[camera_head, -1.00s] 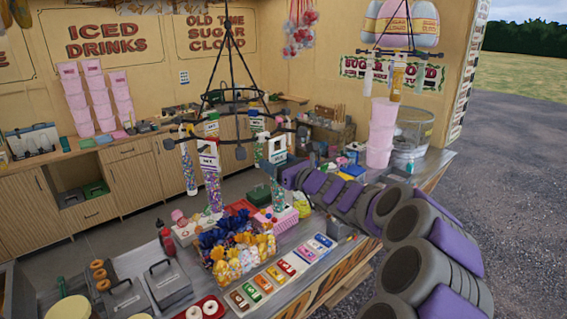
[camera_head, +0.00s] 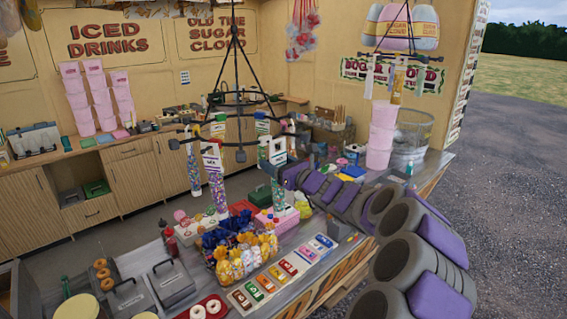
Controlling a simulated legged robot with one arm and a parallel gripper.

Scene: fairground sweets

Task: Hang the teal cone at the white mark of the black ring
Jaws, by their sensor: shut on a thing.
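The black ring (camera_head: 240,155) hangs by dark rods over the counter, with a smaller black ring above it. The teal cone (camera_head: 279,196) has a white card header (camera_head: 277,151) and hangs upright, point down, at the ring's right front. My gripper (camera_head: 284,165) is at the end of my grey and purple arm, shut on the teal cone near its header. The fingers are small and partly hidden. A purple multicoloured cone (camera_head: 217,190) and a blue-and-pink cone (camera_head: 194,172) hang on the ring's left side. I cannot make out the white mark, nor whether the header touches the ring.
Wrapped sweet bags (camera_head: 238,258) stand on the counter below the ring. Coloured cards (camera_head: 275,273), grey boxes (camera_head: 170,282) and a pink basket (camera_head: 278,220) are nearby. Pink buckets (camera_head: 380,135) stand at the right. Another hanging rack (camera_head: 398,57) is behind.

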